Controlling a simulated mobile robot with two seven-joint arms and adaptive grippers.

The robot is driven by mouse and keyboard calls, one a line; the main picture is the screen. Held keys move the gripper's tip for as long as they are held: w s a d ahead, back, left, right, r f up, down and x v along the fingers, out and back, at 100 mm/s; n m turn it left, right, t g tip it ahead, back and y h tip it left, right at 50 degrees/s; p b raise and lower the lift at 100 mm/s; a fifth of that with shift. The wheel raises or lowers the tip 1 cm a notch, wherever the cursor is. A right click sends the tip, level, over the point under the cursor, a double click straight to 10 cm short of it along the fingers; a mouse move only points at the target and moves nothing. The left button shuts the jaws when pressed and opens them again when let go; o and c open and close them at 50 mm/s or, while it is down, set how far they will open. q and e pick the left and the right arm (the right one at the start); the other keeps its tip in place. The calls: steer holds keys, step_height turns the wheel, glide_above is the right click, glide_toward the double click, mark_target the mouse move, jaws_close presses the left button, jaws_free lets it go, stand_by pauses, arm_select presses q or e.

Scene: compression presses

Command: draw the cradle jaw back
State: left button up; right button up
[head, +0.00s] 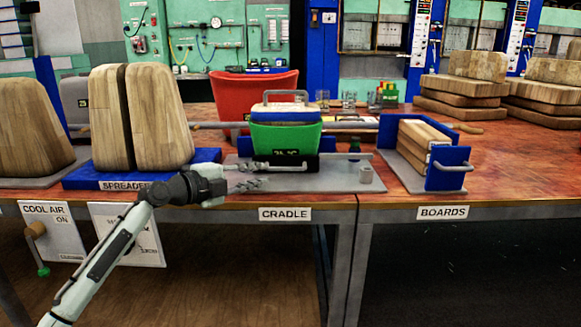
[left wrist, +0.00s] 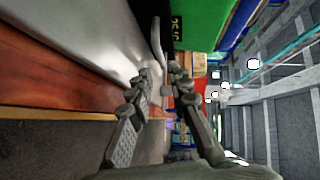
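The cradle stands behind its CRADLE label, with a grey base plate (head: 345,180) and a black jaw (head: 302,160) at the front. A green block (head: 285,137) marked with a temperature sits behind the jaw. The jaw's pale bar handle (head: 285,168) points toward the front edge. My left gripper (head: 262,175) is open at the left end of this handle, its fingers pointing right. In the left wrist view the handle (left wrist: 157,40) lies just ahead of and between the fingertips (left wrist: 160,75); contact cannot be told. My right gripper is not in view.
The spreader (head: 140,120) with wooden blocks stands left of the cradle. A boards holder (head: 450,165) is on the right. A red bin (head: 255,95) stands behind the green block.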

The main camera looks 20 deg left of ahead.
mark_target(282, 170)
arm_select(q)
steer(key=shift+w+d, duration=0.15)
steer(key=shift+w, duration=0.1)
steer(key=p+x, duration=0.1)
steer(key=x, duration=0.5)
steer(key=shift+w+d+f, duration=0.1)
steer(key=shift+w+d, duration=0.1)
steer(key=shift+w, duration=0.25)
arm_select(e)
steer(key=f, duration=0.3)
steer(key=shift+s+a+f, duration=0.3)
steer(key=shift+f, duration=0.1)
arm_select(q)
jaws_close()
steer(key=shift+s, duration=0.1)
